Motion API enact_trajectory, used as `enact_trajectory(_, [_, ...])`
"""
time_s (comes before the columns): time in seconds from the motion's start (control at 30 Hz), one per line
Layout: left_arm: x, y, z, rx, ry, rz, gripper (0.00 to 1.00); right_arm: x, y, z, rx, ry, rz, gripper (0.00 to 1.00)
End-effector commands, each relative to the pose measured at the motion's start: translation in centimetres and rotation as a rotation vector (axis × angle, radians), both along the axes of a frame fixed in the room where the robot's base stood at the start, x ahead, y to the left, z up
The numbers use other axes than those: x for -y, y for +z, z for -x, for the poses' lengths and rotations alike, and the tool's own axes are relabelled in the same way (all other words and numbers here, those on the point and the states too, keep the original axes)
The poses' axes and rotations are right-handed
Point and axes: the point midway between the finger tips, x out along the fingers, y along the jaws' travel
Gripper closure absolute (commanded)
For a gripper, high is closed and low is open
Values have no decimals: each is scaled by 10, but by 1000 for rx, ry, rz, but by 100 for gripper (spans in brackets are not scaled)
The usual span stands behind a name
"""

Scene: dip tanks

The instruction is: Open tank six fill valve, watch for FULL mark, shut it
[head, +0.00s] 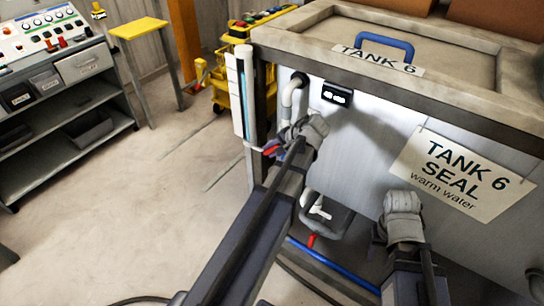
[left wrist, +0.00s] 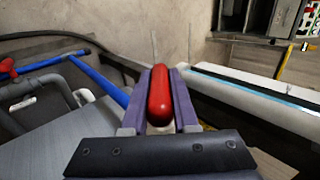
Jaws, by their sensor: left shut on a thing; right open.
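Tank six (head: 350,125) stands at the right, with a "TANK 6 SEAL warm water" sign (head: 462,172) on its front. A white pipe (head: 291,97) runs down its left side. My left gripper (head: 277,146) is at this pipe's lower part. In the left wrist view it is shut on a red valve handle (left wrist: 160,95), lying lengthwise between the fingers. An upright white level gauge (head: 239,95) with a blue strip stands at the tank's left corner; no FULL mark is readable.
A second red handle (head: 311,241) sits low under the tank near a blue hose (head: 335,266). A yellow cart (head: 220,85), a yellow-topped stool (head: 138,28) and a grey shelf with a control panel (head: 50,38) stand behind. The left floor is clear.

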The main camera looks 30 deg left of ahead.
Motion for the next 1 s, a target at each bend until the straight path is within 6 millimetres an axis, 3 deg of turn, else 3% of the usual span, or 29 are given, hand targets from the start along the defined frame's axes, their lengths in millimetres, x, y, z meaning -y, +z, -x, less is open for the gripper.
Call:
enact_trajectory(0.03, [1,-9,1,2,-2,-45,100,0,-16,0,0,0,0,50])
enact_trajectory(0.6, [-2,-8,1,44,2,-563,100,2,-111,-1,3,3,7,50])
enact_trajectory(1.0, [-2,-2,1,61,2,-789,100,2,-154,-1,4,10,9,50])
